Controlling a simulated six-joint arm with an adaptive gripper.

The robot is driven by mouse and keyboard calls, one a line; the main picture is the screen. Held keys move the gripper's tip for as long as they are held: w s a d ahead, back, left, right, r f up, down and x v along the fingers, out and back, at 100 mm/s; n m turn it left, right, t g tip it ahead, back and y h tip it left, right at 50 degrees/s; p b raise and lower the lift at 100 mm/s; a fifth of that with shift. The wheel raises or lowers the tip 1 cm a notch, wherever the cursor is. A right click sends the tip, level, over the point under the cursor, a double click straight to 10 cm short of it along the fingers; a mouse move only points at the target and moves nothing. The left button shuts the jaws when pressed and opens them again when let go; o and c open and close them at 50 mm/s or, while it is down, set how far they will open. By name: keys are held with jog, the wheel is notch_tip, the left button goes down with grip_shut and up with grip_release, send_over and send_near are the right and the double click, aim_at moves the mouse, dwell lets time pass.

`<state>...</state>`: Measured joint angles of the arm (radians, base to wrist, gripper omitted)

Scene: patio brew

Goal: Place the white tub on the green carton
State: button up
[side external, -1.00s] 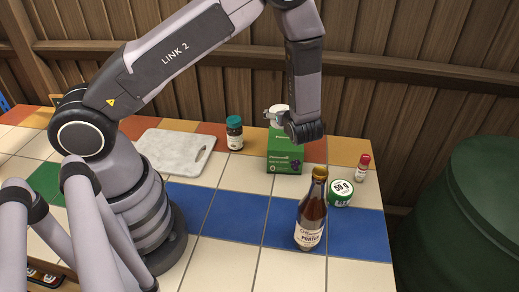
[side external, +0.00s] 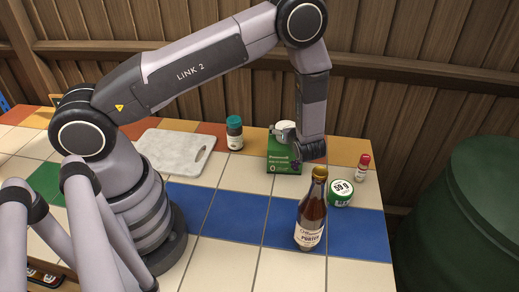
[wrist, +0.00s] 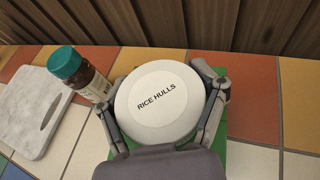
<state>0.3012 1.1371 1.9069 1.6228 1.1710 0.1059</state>
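The white tub, with a round lid reading "RICE HULLS" (wrist: 160,101), fills the middle of the wrist view. My gripper (wrist: 160,105) has a finger on each side of the tub and appears shut on it. In the side view, my gripper (side external: 284,132) is at the top of the green carton (side external: 284,163), with the tub's white top (side external: 285,125) just visible. The tub is over the carton, at or very near its top face; the contact is hidden. The carton stands upright, its green edge (wrist: 238,160) showing below the tub in the wrist view.
A teal-capped jar (side external: 235,133) stands left of the carton, close to the tub in the wrist view (wrist: 78,72). A brown bottle (side external: 311,210), a green-white tin (side external: 341,193) and a red-capped bottle (side external: 362,168) stand nearby. A marble board (side external: 170,150) lies left.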

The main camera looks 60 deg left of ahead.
jog(key=o, duration=0.4)
jog(key=shift+c, duration=0.2)
jog(key=shift+r, duration=0.1)
